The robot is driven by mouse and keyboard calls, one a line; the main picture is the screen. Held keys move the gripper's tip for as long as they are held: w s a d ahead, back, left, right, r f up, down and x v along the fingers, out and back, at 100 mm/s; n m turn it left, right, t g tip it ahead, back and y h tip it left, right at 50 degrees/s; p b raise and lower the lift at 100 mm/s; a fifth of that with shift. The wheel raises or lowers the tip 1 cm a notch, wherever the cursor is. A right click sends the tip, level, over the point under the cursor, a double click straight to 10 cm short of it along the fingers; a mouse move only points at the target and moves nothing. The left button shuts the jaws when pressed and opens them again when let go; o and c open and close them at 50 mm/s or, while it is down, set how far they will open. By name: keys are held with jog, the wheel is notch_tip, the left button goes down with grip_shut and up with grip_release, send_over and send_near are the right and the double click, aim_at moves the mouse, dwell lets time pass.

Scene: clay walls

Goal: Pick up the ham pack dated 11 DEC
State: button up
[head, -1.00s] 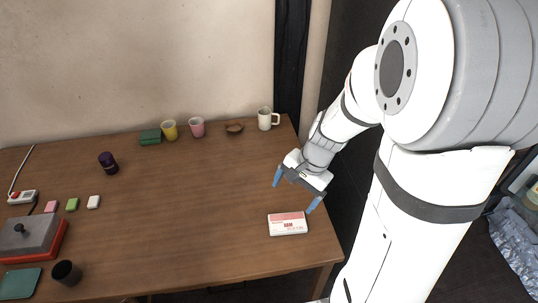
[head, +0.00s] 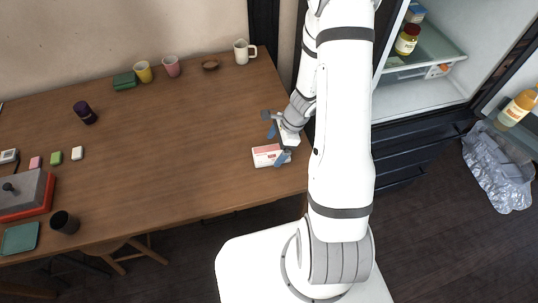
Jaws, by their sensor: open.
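A white and pink ham pack (head: 266,156) lies flat near the right end of the wooden table. Its date is too small to read. My gripper (head: 276,144) is open, with blue fingers, just above and at the right end of the pack. It covers part of the pack's right side. I cannot tell whether the fingers touch the pack.
The wooden table (head: 180,140) is clear in its middle. Cups and a bowl (head: 211,64) stand along its back edge. A dark cup (head: 65,223) stands at the front left. An open fridge (head: 425,85) is at the right, with a plastic bag (head: 498,168) on the floor.

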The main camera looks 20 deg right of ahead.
aim_at(271, 155)
jog(key=x, duration=0.2)
jog(key=shift+a+f, duration=0.1)
jog(key=shift+f, duration=0.2)
jog(key=c, duration=1.1)
jog(key=shift+r, duration=0.1)
